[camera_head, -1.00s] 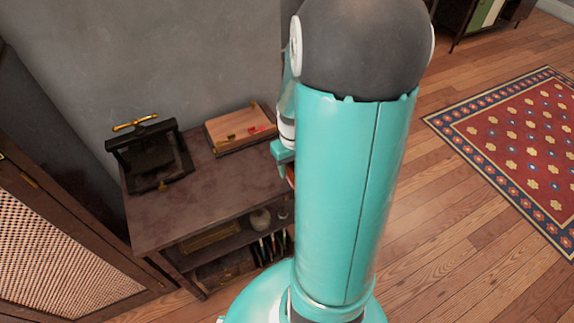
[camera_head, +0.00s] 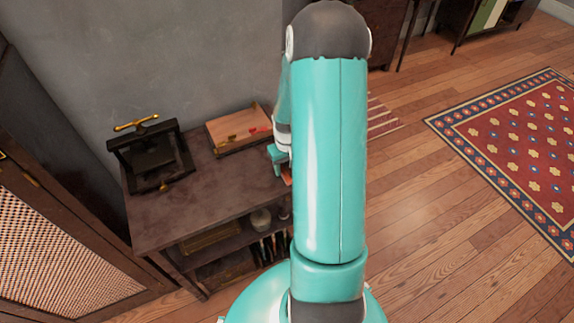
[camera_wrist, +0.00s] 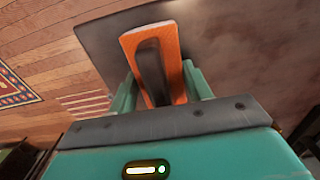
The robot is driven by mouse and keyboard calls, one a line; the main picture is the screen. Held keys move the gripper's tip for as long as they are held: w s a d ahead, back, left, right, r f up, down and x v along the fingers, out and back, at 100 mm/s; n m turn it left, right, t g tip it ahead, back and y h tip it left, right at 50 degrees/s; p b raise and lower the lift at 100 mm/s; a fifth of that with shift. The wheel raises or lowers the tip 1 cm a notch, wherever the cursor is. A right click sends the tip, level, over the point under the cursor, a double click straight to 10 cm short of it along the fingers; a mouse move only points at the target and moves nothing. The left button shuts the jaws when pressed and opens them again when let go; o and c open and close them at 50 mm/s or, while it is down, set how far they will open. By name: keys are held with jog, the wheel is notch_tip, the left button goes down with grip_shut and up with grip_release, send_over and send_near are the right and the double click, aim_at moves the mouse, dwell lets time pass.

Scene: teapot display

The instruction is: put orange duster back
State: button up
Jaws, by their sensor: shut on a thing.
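The orange duster (camera_wrist: 131,43) has an orange block body with a dark strip of handle down its middle. In the wrist view it sits between the two teal fingers of my gripper (camera_wrist: 155,85), which is shut on it. Behind it in that view is the brown top of the side table (camera_wrist: 225,50). In the head view my gripper (camera_head: 279,158) is at the right end of the table (camera_head: 200,207), mostly hidden by my arm. Only a small orange bit of the duster (camera_head: 287,176) shows there. I cannot tell whether the duster touches the table.
A wooden tray (camera_head: 228,148) with small red items stands at the table's back right. A black press with a gold handle (camera_head: 150,158) stands at the back left. Lower shelves hold a jar (camera_head: 261,219) and dark upright items. A cane-panelled cabinet (camera_head: 55,240) is at left.

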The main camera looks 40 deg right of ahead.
jog(key=shift+f, duration=0.1)
jog(key=o, duration=0.9)
jog(key=shift+o, duration=0.2)
notch_tip(320, 180, up, 12)
jog(key=shift+r, duration=0.25)
jog(key=s+a+r+n+t+h, duration=0.1)
jog(key=a+r+t, duration=0.1)
jog(key=a+r, duration=1.15)
jog(key=s+a+r+n+t, duration=0.1)
jog(key=s+a+r, duration=0.3)
jog(key=s+a, duration=0.1)
jog(key=s+a+r+n+t+y, duration=0.1)
jog(key=s+a+r+t, duration=0.1)
jog(key=s+a, duration=0.3)
jog(key=a+r, duration=0.1)
jog(key=a, duration=0.2)
jog(key=shift+a+r+t, duration=0.3)
jog(key=shift+r, duration=0.05)
jog(key=shift+s, duration=0.15)
